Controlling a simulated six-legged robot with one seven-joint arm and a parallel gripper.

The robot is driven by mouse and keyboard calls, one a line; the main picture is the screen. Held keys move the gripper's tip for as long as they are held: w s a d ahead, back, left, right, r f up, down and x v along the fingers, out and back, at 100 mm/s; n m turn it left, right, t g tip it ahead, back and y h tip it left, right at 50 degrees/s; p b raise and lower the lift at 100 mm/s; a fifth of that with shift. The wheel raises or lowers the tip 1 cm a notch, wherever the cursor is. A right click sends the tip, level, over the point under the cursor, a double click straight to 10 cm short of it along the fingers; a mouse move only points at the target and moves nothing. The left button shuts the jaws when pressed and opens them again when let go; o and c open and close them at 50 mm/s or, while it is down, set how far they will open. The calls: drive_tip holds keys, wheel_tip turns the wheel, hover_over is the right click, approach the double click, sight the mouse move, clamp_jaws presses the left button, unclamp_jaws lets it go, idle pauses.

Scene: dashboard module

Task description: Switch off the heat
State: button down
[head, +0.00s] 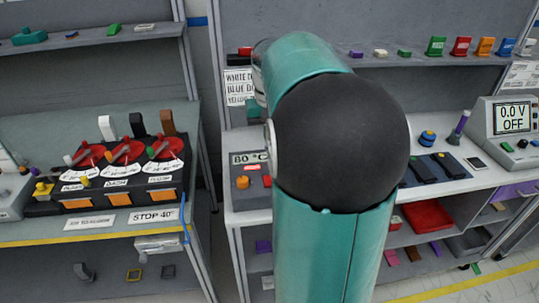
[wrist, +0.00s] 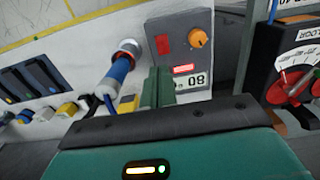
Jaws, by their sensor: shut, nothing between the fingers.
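The heat unit (head: 252,200) is a grey box on the bench, partly hidden by my arm in the head view. Its display (head: 249,158) reads 80 °C, with a small red label below it. An orange knob (head: 243,182) and a red switch-like part (head: 267,181) sit on its face. In the wrist view the unit appears upside down, with the orange knob (wrist: 198,39) and the red part (wrist: 165,40) in clear view. My gripper (wrist: 158,76) is shut and empty, its green fingers beside the unit's display end. The head view hides my gripper behind my arm.
A blue-handled tool (wrist: 117,71) stands close left of my fingers in the wrist view. A dial panel (head: 115,165) with several red dials is on the left bench. A meter (head: 513,125) reading 0.0 V OFF stands right. A shelf runs above the unit.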

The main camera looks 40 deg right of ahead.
wheel_tip(320, 180, down, 13)
drive_tip(key=shift+s+f, duration=0.1)
idle(0.3)
drive_tip(key=shift+s+a+f, duration=0.1)
drive_tip(key=shift+f, duration=0.1)
idle(0.3)
drive_tip(key=shift+w+d+r, duration=0.15)
drive_tip(key=shift+w+d, duration=0.35)
drive_tip(key=shift+w, duration=0.2)
drive_tip(key=shift+r, duration=0.1)
